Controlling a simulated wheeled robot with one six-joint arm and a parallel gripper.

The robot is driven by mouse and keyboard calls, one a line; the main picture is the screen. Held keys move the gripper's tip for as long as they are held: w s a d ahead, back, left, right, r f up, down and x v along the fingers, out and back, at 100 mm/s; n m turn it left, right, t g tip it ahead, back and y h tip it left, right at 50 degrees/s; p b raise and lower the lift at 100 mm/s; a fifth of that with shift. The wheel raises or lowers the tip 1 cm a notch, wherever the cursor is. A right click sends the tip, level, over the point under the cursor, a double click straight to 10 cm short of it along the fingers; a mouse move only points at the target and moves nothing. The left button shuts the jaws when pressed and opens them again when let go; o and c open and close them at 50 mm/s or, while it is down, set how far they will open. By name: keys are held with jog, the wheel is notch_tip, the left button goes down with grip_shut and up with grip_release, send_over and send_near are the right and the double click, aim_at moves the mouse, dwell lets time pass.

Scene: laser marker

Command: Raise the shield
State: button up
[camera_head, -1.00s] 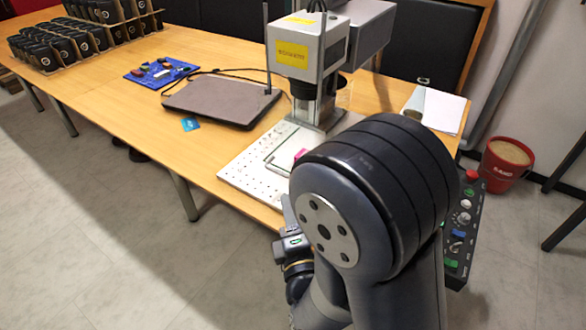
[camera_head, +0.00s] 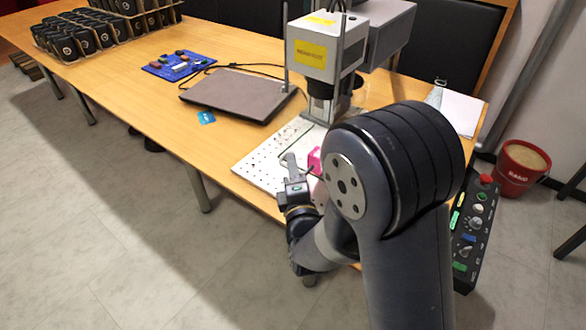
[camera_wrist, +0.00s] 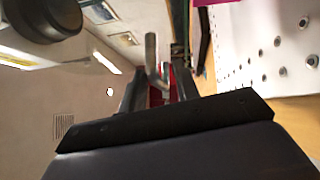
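The laser marker (camera_head: 318,52), a light grey head with a yellow label, stands over a white perforated plate (camera_head: 262,163) on the table. A pink part (camera_head: 315,160) shows at the plate, partly hidden behind my arm; I cannot make out the shield's full outline. My gripper (camera_head: 291,160) is at the plate's front edge, left of the pink part, with a grey finger pointing up. In the wrist view my gripper (camera_wrist: 157,68) appears with dark sides and a grey tip; its opening is unclear. The pink part (camera_wrist: 212,2) and plate (camera_wrist: 285,45) are at its right.
A control box (camera_head: 470,222) and red bucket (camera_head: 520,168) are at right. Floor is clear at left.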

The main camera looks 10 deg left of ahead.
jog(key=shift+c, duration=0.2)
grip_shut()
jog(key=shift+r, duration=0.1)
jog(key=p, duration=0.7)
send_near(289, 97)
jog(key=x, duration=0.5)
jog(key=shift+o, duration=0.2)
grip_release()
